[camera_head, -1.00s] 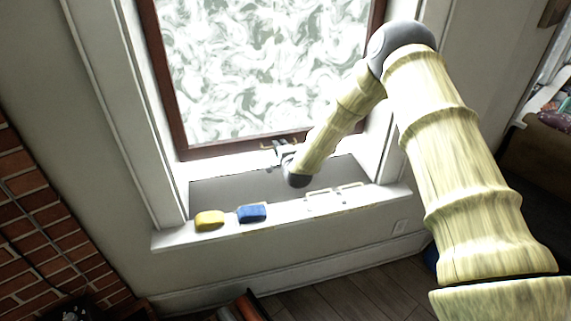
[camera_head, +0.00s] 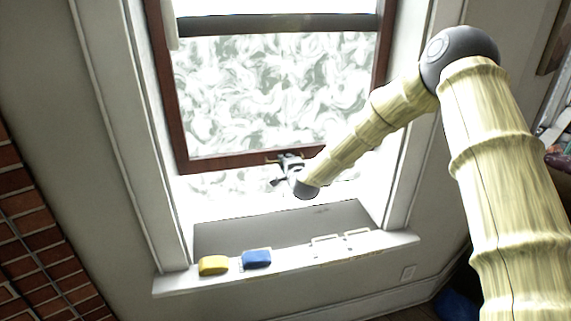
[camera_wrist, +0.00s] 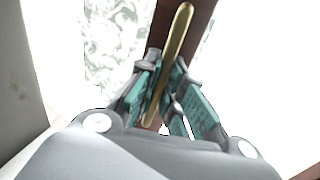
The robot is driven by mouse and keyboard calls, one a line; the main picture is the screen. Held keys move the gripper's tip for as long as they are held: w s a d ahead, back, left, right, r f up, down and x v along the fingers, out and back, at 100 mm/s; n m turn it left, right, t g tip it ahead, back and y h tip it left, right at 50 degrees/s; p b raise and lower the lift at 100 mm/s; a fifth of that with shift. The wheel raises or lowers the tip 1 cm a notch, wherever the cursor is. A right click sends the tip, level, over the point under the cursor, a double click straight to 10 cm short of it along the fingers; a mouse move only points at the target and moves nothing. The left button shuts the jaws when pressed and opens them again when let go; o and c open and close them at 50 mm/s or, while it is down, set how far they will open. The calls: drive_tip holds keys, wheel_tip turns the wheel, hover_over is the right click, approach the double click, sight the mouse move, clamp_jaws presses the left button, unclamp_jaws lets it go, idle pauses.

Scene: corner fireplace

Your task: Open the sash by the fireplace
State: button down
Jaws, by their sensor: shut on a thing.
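The window sash (camera_head: 231,162) has a dark red-brown wooden frame and swirly frosted glass. Its bottom rail stands well above the sill, with a bright gap below it. A brass handle (camera_wrist: 176,62) is fixed on the bottom rail; in the wrist view it runs between my fingers. My gripper (camera_head: 284,161) is shut on this handle at the middle of the rail. In the wrist view its teal-padded fingers (camera_wrist: 162,98) lie on both sides of the brass bar. In the head view the arm and gripper hide part of the handle and rail.
On the white sill (camera_head: 175,284) lie a yellow block (camera_head: 213,265), a blue block (camera_head: 257,258) and pale wire-like brackets (camera_head: 340,241). A brick fireplace side (camera_head: 30,235) is at the left. White window casing (camera_head: 135,140) stands left of the sash.

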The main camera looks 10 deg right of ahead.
drive_tip(key=c, duration=1.8)
unclamp_jaws()
drive_tip(key=shift+r, duration=0.1)
drive_tip(key=shift+s, duration=0.15)
drive_tip(key=v, duration=1.1)
drive_tip(key=shift+s, duration=0.35)
drive_tip(key=s+a+f+n+g+y, duration=0.1)
drive_tip(key=s+f+n+g, duration=0.3)
drive_tip(key=s+f, duration=0.85)
drive_tip(key=s+a+f+n+g, duration=0.1)
drive_tip(key=s+f+n+g, duration=0.35)
drive_tip(key=s+f, duration=0.8)
drive_tip(key=s+d+f+n+g, duration=0.1)
drive_tip(key=s+f+n+g, duration=0.1)
drive_tip(key=s, duration=0.7)
drive_tip(key=s+d+f+n+g+h, duration=0.1)
drive_tip(key=s+d+f+n+g, duration=0.1)
drive_tip(key=s+f, duration=0.5)
drive_tip(key=s+d+f+n+g, duration=0.1)
drive_tip(key=s+f+n+g, duration=0.2)
drive_tip(key=s, duration=1)
drive_tip(key=shift+d+f+n+h, duration=0.15)
drive_tip(key=shift+f+n, duration=0.3)
drive_tip(key=shift+f, duration=0.1)
drive_tip(key=shift+d+f+n+h, duration=0.2)
drive_tip(key=shift+f+n, duration=0.2)
drive_tip(key=shift+f, duration=0.2)
